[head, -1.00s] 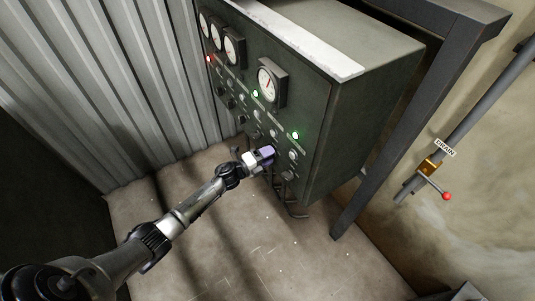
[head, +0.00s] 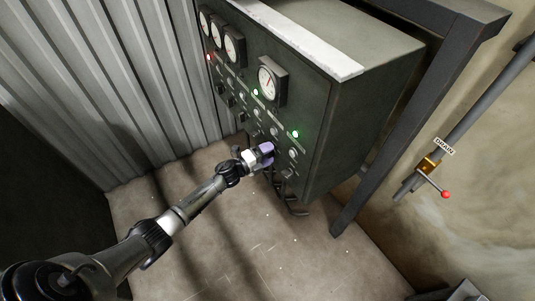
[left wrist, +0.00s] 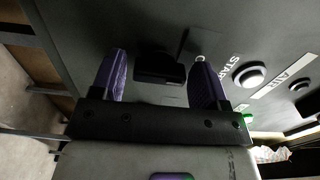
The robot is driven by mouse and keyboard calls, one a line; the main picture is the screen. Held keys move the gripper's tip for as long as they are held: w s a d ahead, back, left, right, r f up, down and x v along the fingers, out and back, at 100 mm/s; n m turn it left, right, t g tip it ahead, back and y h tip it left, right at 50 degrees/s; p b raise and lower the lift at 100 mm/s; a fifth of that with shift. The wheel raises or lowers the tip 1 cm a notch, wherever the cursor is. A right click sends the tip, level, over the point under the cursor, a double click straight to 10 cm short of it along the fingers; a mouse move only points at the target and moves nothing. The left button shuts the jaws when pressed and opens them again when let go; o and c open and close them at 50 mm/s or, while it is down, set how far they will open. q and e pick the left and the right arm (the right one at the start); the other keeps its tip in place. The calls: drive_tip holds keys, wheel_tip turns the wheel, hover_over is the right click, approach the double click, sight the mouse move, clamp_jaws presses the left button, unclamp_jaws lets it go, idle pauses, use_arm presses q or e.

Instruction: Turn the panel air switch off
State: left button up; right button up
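The dark green control panel (head: 345,125) stands at centre in the head view, with gauges, lit lamps and rows of small switches on its front. My left gripper (head: 267,152) is at the lower part of that front. In the left wrist view its two purple fingers (left wrist: 160,80) are apart. A black switch (left wrist: 158,70) with a thin lever lies between them, with gaps on both sides. A label reading AIR (left wrist: 285,77) and the word START (left wrist: 232,70) are to the right of the fingers. I cannot tell the switch's setting. My right gripper is not in view.
Green lamps (head: 295,134) and a red lamp (head: 209,57) glow on the panel. A dark metal post (head: 385,150) stands to its right. A pipe with a DRAIN tag (head: 444,147) and a red-knobbed valve lever (head: 446,194) is on the right wall. The floor in front is clear.

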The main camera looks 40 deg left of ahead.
use_arm(q)
drive_tip(key=shift+o, duration=0.6)
drive_tip(key=p+v, duration=0.1)
drive_tip(key=v, duration=1.3)
drive_tip(key=shift+w, duration=0.1)
